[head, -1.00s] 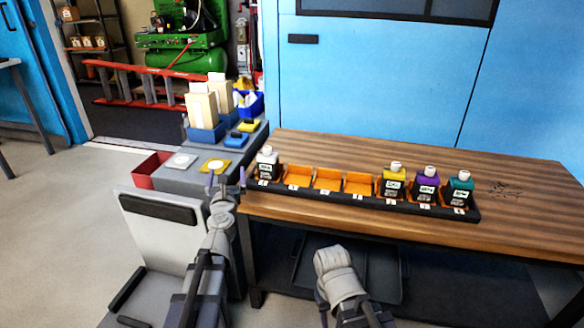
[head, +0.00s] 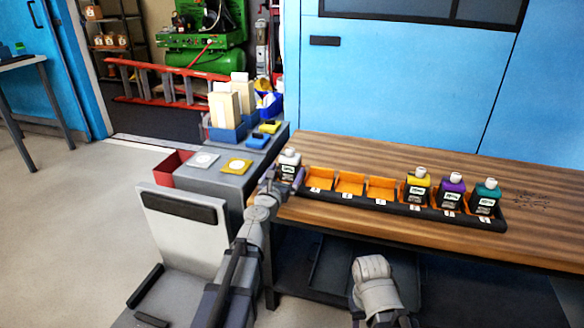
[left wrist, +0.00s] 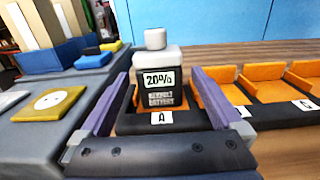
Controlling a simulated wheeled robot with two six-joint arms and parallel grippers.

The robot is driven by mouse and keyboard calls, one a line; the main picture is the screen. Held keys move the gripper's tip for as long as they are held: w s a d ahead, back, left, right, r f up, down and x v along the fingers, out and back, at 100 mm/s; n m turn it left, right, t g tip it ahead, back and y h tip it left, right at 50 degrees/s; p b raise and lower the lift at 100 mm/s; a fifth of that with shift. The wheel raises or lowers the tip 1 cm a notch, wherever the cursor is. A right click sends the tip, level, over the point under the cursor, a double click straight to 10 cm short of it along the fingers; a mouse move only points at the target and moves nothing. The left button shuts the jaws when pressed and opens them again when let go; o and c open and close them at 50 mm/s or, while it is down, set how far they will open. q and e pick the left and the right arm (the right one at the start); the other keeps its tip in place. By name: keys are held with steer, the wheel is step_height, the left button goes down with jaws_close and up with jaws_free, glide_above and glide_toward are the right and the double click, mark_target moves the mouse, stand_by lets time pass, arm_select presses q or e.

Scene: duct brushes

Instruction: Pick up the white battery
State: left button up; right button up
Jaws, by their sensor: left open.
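The white battery (head: 288,165) stands upright in the leftmost slot of the black rack (head: 340,198).
Three empty orange slots (head: 350,183) lie right of the white battery. Yellow (head: 417,187), purple (head: 452,195) and teal (head: 486,198) batteries fill the right slots. A grey cart (head: 215,178) with a yellow pad (head: 236,166) and blue bins stands at left.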

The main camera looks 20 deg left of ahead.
mark_target(293, 157)
arm_select(q)
steer(key=shift+w, duration=0.1)
steer(key=shift+w, duration=1.3)
steer(key=shift+w+r+p, duration=0.2)
steer(key=shift+w, duration=1.1)
steer(key=shift+w+r+p, duration=0.2)
steer(key=shift+w, duration=1.1)
jaws_close()
